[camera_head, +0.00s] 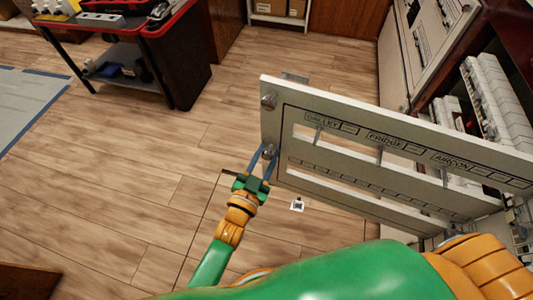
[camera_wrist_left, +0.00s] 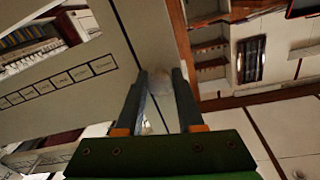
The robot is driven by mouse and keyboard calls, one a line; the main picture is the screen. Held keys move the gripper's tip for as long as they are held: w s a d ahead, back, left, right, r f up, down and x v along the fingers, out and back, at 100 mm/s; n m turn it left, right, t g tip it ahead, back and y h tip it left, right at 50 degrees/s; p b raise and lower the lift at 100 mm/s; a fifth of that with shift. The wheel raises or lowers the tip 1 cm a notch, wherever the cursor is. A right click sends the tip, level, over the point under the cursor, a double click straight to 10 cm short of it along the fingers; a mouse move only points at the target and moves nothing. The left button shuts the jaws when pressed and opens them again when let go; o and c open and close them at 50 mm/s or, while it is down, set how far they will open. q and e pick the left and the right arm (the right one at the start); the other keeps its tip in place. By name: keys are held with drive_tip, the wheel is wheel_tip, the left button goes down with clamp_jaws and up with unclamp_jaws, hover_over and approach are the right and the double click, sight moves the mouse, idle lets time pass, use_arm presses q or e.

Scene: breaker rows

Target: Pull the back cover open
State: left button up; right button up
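A pale cover panel (camera_head: 300,158) with long slots and labels such as FRIDGE and AIRCON stands swung out from the cabinet on the right. It fills the left of the left wrist view (camera_wrist_left: 98,72). Two knobs sit along its free edge, the upper knob (camera_head: 268,100) and the lower knob (camera_head: 269,150). My left gripper (camera_head: 264,158) is at the lower knob. In the left wrist view its fingers (camera_wrist_left: 158,88) stand on both sides of a pale knob (camera_wrist_left: 156,112) and look closed on it. My right gripper is not in view.
White breaker rows (camera_head: 490,100) show in the cabinet behind the cover. Another pale panel (camera_head: 428,45) is farther back. The wooden floor (camera_head: 150,160) between is mostly clear, with a small marked tag (camera_head: 298,204) near the cover.

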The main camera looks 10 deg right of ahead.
use_arm(q)
drive_tip(key=o, duration=0.3)
drive_tip(key=p+v, duration=0.1)
drive_tip(key=v, duration=0.6)
drive_tip(key=shift+p, duration=0.35)
